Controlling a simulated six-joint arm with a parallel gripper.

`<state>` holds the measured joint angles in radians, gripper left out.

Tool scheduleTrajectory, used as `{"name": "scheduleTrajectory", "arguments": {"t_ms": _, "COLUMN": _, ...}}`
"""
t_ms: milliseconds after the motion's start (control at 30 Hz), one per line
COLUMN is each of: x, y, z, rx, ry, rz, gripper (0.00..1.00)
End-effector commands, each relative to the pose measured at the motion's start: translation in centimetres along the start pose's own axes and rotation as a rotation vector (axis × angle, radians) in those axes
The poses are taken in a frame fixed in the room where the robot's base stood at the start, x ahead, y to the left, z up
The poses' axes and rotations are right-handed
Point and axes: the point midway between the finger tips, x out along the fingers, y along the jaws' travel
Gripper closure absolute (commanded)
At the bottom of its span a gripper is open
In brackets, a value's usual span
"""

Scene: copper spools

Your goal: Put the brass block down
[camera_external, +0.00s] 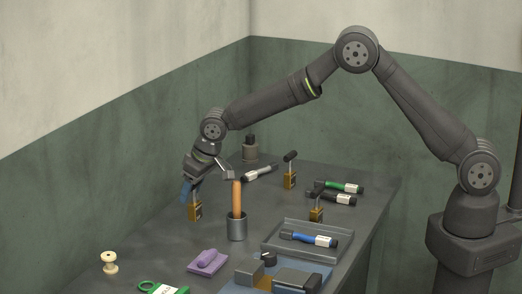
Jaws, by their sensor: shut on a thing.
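My gripper (191,192) is at the left end of my arm, pointing down over the table. It is shut on a small brass block (195,212), which shows just below the fingers. A blue part shows at the fingers; I cannot tell what it is. I cannot tell whether the block touches the table or hangs slightly above it. Two similar brass-coloured pieces are further right: one near the back (289,180) and one behind the grey tray (317,215).
A grey cup (237,228) with a wooden handle stands right of my gripper. A grey tray (276,248) holds a blue marker (309,239). Green (345,187) and black markers lie behind. A cream spool (109,262) and purple item (207,261) are in front. Table left of the cup looks clear.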

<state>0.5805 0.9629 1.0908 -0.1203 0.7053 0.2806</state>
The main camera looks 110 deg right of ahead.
Motion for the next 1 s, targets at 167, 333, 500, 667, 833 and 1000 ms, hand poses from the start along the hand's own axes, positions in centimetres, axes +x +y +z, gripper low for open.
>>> {"name": "scheduleTrajectory", "arguments": {"t_ms": 167, "x": 1.3, "y": -0.1, "z": 0.5, "rx": 0.001, "ry": 0.000, "rz": 0.000, "gripper": 0.85}}
{"name": "scheduleTrajectory", "arguments": {"t_ms": 333, "x": 3.5, "y": 0.0, "z": 1.4, "rx": 0.000, "ry": 0.001, "rz": 0.000, "gripper": 0.85}}
{"name": "scheduleTrajectory", "arguments": {"t_ms": 500, "x": 3.7, "y": 0.0, "z": 1.4, "rx": 0.001, "ry": 0.003, "rz": 0.000, "gripper": 0.85}}
{"name": "scheduleTrajectory", "arguments": {"t_ms": 667, "x": 3.8, "y": 0.0, "z": 1.5, "rx": 0.001, "ry": 0.002, "rz": 0.000, "gripper": 0.85}}
{"name": "scheduleTrajectory", "arguments": {"t_ms": 833, "x": 4.0, "y": 0.0, "z": 1.6, "rx": 0.000, "ry": 0.000, "rz": 0.000, "gripper": 0.28}}
{"name": "scheduleTrajectory", "arguments": {"t_ms": 1000, "x": 4.0, "y": 0.0, "z": 1.6, "rx": 0.001, "ry": 0.000, "rz": 0.000, "gripper": 0.26}}
